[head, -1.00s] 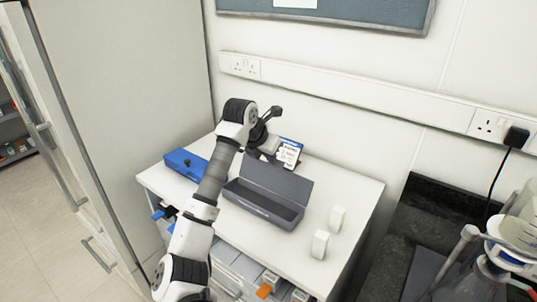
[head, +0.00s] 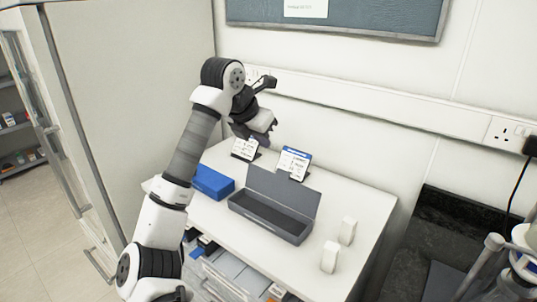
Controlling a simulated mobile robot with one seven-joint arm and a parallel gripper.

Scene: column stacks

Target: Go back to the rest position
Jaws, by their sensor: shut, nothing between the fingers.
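My gripper (head: 262,140) is raised above the back left part of the white cabinet top (head: 335,195). It is shut and empty, pointing down and to the right, in front of the wall and apart from the things below it. My arm rises from the lower left and partly covers the left side of the cabinet.
A grey box (head: 262,218) stands open and looks empty. A blue box (head: 213,182) is left of it. Two label cards (head: 294,162) (head: 245,149) stand behind. Two small white blocks (head: 347,231) (head: 329,257) are at right. A tall cabinet (head: 125,100) is at left.

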